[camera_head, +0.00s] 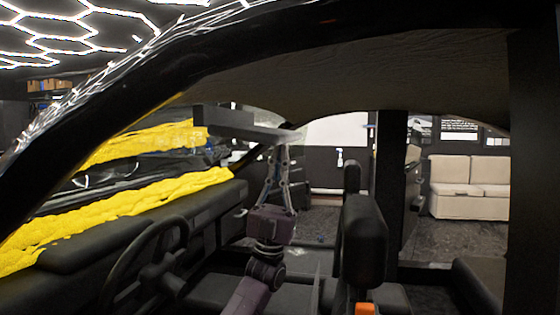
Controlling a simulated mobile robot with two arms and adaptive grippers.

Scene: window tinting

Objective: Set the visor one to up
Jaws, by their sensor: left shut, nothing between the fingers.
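A dark grey sun visor (240,124) sticks out below the headliner near the top of the windshield, in the upper middle of the head view. Its panel looks roughly level, seen nearly edge-on. My left gripper (281,150) points up from the cabin with its fingers together and empty. Its fingertips are just under the right part of the visor; I cannot tell whether they touch it. My right gripper is not in view.
The car's dark pillar and roof edge (190,62) frame the opening. Inside are the steering wheel (145,265), the dashboard (150,230) and a black seat (363,240). Yellow cloth (120,205) lies along the windshield base. A beige sofa (468,185) stands far off.

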